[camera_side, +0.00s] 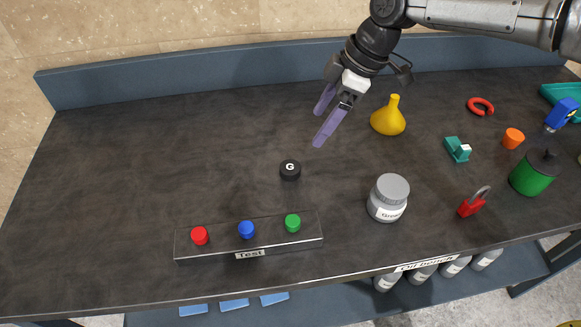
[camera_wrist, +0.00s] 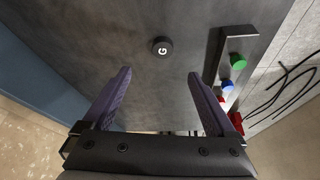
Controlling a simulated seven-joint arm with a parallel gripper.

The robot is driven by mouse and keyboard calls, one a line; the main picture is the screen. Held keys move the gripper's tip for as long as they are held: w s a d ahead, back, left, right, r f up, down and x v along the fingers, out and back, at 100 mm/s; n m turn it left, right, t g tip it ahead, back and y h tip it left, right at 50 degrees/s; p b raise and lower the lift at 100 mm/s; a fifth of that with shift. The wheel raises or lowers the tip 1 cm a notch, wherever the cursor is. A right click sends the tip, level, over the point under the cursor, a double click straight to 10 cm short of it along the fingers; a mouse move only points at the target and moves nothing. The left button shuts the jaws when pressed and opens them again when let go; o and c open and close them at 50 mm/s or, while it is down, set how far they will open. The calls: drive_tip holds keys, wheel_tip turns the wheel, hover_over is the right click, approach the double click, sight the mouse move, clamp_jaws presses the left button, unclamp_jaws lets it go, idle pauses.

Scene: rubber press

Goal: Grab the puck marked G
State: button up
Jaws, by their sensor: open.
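The puck marked G (camera_side: 290,170) is a small black disc with a white letter G on top. It lies flat on the dark bench, behind the button panel. In the wrist view the puck (camera_wrist: 162,47) is ahead of the fingertips, roughly midway between them. My gripper (camera_side: 320,124) is open and empty, with two purple fingers. It is above the bench, up and to the right of the puck in the side view. In the wrist view the spread fingers of my gripper (camera_wrist: 160,75) touch nothing.
A button panel (camera_side: 272,242) with red, blue and green buttons stands in front of the puck. A grey-lidded jar (camera_side: 389,197), a yellow funnel-shaped thing (camera_side: 389,116), a red padlock (camera_side: 473,204) and a green can (camera_side: 534,174) are to the right. The bench's left side is clear.

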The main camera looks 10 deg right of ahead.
hover_over(290, 166)
drive_tip(key=d, duration=0.3)
drive_tip(key=f, duration=0.7)
drive_tip(key=shift+s+a+f, duration=0.1)
drive_tip(key=shift+s+f, duration=0.1)
drive_tip(key=shift+s+x, duration=0.2)
drive_tip(key=shift+x, duration=2.4)
drive_tip(key=shift+a+r, duration=0.1)
drive_tip(key=shift+a, duration=0.05)
drive_tip(key=c, duration=1.5)
drive_tip(key=shift+o, duration=0.2)
drive_tip(key=shift+r, duration=0.1)
